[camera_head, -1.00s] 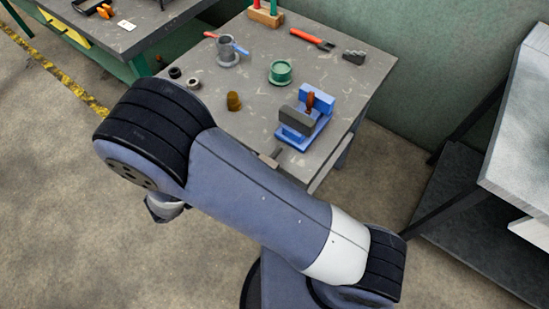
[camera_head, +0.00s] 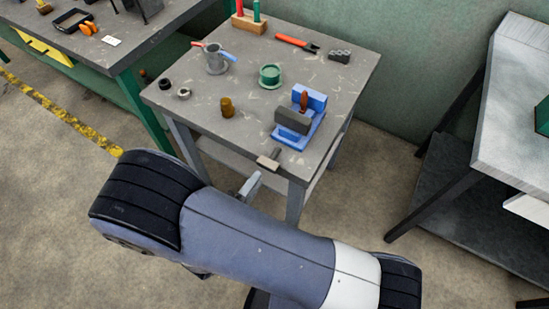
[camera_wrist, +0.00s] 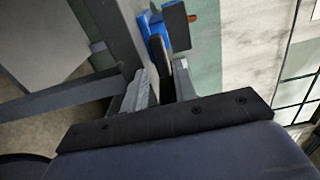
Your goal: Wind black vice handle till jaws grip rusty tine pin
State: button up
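The blue vice (camera_head: 312,130) stands on the grey table near its front right corner, with a dark grey jaw block (camera_head: 293,121). The rusty pin (camera_head: 304,101) stands upright between this block and the blue back jaw; I cannot tell whether both touch it. The handle (camera_head: 268,160), a dark crossbar on a thin shaft, sticks out at the table's front edge.
A grey bench (camera_head: 515,110) stands at right. Floor in front is clear.

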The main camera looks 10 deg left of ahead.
aim_at(265, 168)
jog(key=p+x, duration=0.1)
jog(key=x, duration=0.7)
jog(key=shift+w+d, duration=0.15)
jog(key=shift+w, duration=0.1)
grip_shut()
